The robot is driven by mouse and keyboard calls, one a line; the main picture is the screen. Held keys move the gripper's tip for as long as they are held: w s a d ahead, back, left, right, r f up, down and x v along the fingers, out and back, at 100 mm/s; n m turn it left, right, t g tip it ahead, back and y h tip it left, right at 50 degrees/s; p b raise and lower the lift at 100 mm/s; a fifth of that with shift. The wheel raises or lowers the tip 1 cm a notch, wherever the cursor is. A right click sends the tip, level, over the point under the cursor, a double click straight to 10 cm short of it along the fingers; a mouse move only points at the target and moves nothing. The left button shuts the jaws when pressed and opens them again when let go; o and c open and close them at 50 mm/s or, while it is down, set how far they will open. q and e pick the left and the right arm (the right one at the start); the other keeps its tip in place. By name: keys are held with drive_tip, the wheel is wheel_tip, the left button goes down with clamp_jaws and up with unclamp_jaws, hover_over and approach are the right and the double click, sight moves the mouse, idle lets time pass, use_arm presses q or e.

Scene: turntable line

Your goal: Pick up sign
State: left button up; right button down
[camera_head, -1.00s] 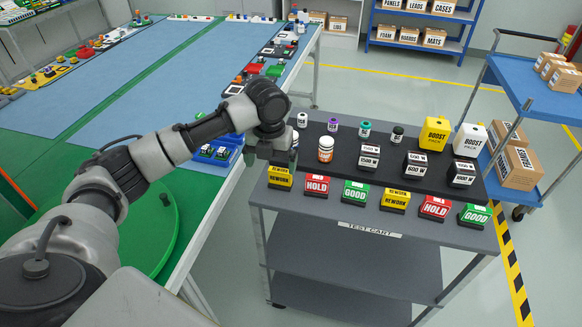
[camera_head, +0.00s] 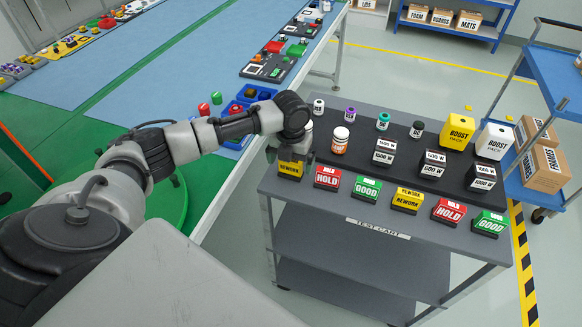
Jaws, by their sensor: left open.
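Several block-like signs stand in a row along the front of the test cart. From the left they are a yellow REWORK sign (camera_head: 290,171), a red HOLD sign (camera_head: 327,179), a green GOOD sign (camera_head: 366,189), a second REWORK sign (camera_head: 407,201), a second HOLD sign (camera_head: 448,212) and a second GOOD sign (camera_head: 490,224). My left gripper (camera_head: 290,157) is open, pointing down at the leftmost REWORK sign and hiding its top. I cannot tell whether the fingers touch it. My right gripper is not in view.
The test cart (camera_head: 365,226) also bears a dark raised board with an orange-and-white bottle (camera_head: 340,141), small vials, stacked weights and a yellow BOOST pack (camera_head: 458,131). A blue bin (camera_head: 240,108) stands on the table at left. A blue shelf cart (camera_head: 545,80) stands at right.

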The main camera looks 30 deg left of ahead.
use_arm(q)
drive_tip(key=shift+f, duration=0.9)
drive_tip(key=shift+c, duration=0.5)
drive_tip(key=c, duration=1)
drive_tip(key=shift+o, duration=0.2)
drive_tip(key=shift+r, duration=0.1)
